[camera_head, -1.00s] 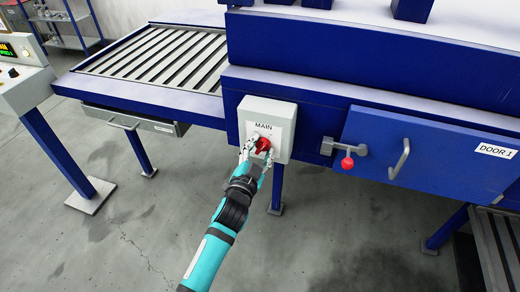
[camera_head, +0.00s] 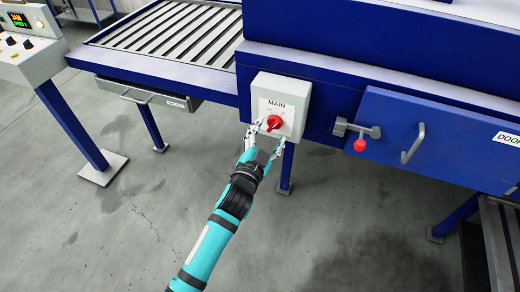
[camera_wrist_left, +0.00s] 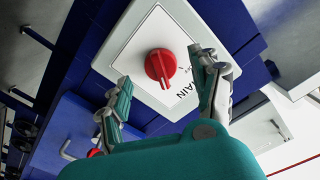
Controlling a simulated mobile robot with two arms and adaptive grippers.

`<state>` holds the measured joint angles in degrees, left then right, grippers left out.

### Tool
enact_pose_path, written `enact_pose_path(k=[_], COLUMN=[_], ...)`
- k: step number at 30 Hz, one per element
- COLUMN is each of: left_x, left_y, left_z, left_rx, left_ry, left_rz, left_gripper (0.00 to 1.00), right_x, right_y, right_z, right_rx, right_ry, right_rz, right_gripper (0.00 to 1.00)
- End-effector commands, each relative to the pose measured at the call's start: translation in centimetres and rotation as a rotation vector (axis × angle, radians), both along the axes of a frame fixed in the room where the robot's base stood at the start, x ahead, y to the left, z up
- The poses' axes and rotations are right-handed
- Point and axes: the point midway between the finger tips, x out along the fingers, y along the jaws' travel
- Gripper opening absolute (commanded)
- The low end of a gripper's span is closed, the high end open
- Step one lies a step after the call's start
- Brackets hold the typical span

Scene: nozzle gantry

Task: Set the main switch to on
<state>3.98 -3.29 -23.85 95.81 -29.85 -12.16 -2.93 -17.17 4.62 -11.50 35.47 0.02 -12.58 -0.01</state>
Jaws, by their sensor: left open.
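The main switch is a red rotary knob (camera_head: 274,122) on a light grey box labelled MAIN (camera_head: 295,92), fixed to the blue machine frame. The knob also shows in the left wrist view (camera_wrist_left: 160,66), with its grip bar slanted relative to the label. The position marks are too small to read, so I cannot tell its setting. My left gripper (camera_head: 265,139) is open and empty, just in front of and below the knob in the head view. In the left wrist view its fingers (camera_wrist_left: 165,75) stand apart on either side of the knob, without visible contact. My right gripper is not in view.
A red-balled latch handle (camera_head: 360,144) and the blue DOOR 1 panel (camera_head: 440,135) are right of the box. A roller conveyor (camera_head: 175,28) and a drawer (camera_head: 135,92) are left. A control panel (camera_head: 25,50) stands far left. The floor below is clear.

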Motion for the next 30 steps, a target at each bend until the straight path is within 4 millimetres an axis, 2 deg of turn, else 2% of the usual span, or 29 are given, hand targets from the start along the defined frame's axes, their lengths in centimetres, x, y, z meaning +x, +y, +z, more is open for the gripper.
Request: enact_pose_path(k=[1,6,12,18,30], left_x=[-1.2,-4.7,-7.6,-8.5,-8.5], left_y=[0.4,1.5,2.5,2.8,2.8], left_z=[-0.2,-0.1,-0.1,0.0,0.0], left_rx=[0.000,0.001,0.001,0.002,0.002], left_ry=[0.004,0.002,0.001,-0.001,-0.001], left_rz=[0.000,0.000,0.001,0.000,0.000], left_gripper=[0.64,0.64,0.64,0.64,0.64], right_x=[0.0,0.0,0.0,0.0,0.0], right_y=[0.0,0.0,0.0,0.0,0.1], right_z=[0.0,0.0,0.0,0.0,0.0], right_rx=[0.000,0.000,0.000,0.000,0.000], right_ry=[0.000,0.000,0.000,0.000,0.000], right_rz=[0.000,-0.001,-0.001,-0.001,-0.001], right_gripper=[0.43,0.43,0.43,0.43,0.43])
